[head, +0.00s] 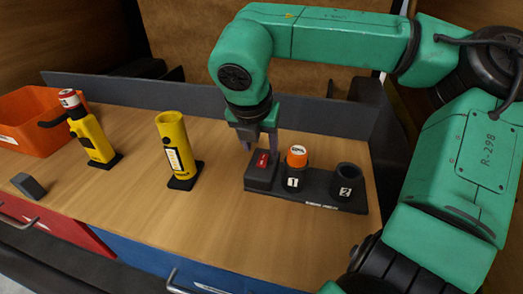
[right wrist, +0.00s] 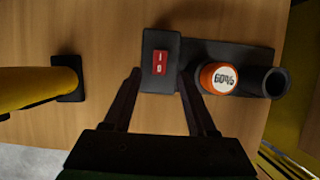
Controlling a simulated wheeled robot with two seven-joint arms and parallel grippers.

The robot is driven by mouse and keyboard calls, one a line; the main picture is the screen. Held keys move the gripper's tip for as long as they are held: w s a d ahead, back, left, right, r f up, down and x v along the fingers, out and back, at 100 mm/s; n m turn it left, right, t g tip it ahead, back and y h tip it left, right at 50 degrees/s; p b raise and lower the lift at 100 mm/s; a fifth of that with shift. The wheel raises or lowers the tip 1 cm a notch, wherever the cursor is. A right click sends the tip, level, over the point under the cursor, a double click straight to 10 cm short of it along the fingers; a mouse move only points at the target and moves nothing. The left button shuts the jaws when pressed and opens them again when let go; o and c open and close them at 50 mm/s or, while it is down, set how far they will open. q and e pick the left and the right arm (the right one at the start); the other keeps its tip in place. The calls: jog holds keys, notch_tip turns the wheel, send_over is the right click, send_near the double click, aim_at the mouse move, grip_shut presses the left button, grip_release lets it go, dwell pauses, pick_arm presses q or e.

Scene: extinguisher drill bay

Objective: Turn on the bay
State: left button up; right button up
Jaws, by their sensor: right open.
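The dark bay (head: 318,190) sits on the wooden bench, with a red rocker switch (head: 262,160) on the raised block at its left end. In the right wrist view the switch (right wrist: 160,62) shows I and O marks; I cannot tell which side is pressed. Socket 1 (head: 293,183) holds an orange-topped cartridge (head: 297,156), whose top reads 60% in the right wrist view (right wrist: 222,78). Socket 2 (head: 346,188) looks empty. My right gripper (head: 258,140) is open, pointing down above the switch block, its fingers either side of the switch in the wrist view. My left gripper is not in view.
A yellow tube (head: 176,148) stands on a black base left of the bay. Further left are a yellow unit (head: 93,136) with a red and white top, an orange bin (head: 30,115) and a small grey block (head: 28,185). A dark panel (head: 190,100) runs behind the bench.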

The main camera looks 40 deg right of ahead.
aim_at(263, 160)
jog(key=x, duration=0.3)
jog(key=shift+w+d+f, duration=0.1)
jog(key=shift+d+f, duration=0.05)
jog(key=shift+f, duration=0.5)
